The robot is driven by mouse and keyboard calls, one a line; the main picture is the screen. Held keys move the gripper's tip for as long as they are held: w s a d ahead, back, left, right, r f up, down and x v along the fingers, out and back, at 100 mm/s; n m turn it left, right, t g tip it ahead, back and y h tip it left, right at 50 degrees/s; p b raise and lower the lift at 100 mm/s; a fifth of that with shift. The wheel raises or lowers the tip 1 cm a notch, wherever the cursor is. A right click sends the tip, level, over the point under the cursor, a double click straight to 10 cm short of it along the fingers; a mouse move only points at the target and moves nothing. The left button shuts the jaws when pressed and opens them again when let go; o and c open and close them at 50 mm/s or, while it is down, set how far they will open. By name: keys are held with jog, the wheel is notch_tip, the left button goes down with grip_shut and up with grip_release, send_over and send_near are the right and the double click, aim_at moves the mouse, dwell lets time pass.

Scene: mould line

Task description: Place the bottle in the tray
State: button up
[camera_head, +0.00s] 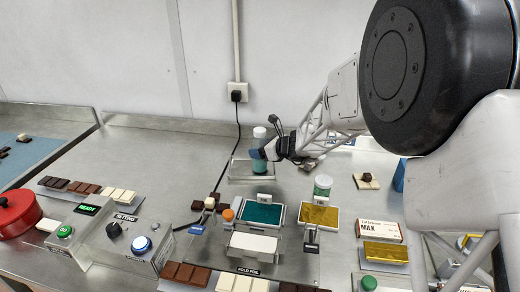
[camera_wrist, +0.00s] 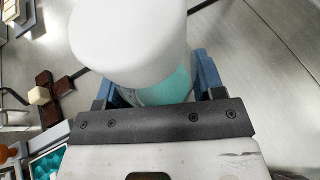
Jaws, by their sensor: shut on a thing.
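The bottle (camera_head: 260,133) has a white cap and a teal body. My gripper (camera_head: 264,156) is shut on it, with blue fingers on either side of the body, and it stands about upright. In the wrist view the large white cap (camera_wrist: 128,38) and teal body (camera_wrist: 168,88) fill the space between the fingers (camera_wrist: 155,88). A shallow metal tray (camera_head: 237,178) lies at the back of the bench, right under the bottle. The bottle's base overlaps the tray in the picture; I cannot tell if it touches the tray floor.
A black cable (camera_head: 229,178) runs just left of the tray.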

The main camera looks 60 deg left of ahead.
jog(key=shift+f, duration=0.1)
jog(key=o, duration=1.1)
jog(key=v, duration=1.2)
dwell(0.6)
